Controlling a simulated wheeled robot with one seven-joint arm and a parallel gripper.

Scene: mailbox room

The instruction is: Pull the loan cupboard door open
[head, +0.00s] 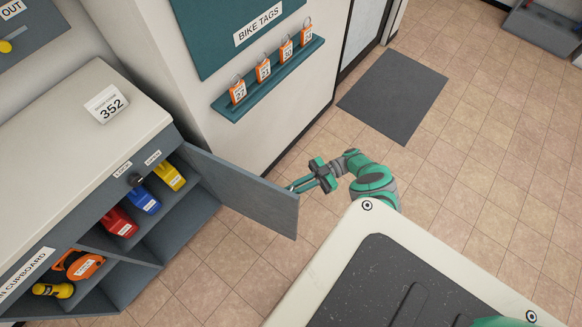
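The loan cupboard (75,125) stands at the left with a pale top and grey front. Its grey door (240,190) stands wide open, swung out to the right from the cupboard's right side, so the shelves inside show. A dark knob (135,180) sits on the front strip between the "LOCK" and "OPEN" labels. My gripper (293,187) is at the upper corner of the door's free edge, with its green fingers pointing left at it. Whether the fingers are closed on the door or a handle is too small to tell.
Red (119,223), blue (144,200) and yellow (170,177) items stand on a cupboard shelf; an orange item (80,265) and a yellow one (53,290) lie lower. A tag rack (270,80) hangs on the wall. A dark mat (393,97) lies on open tiled floor.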

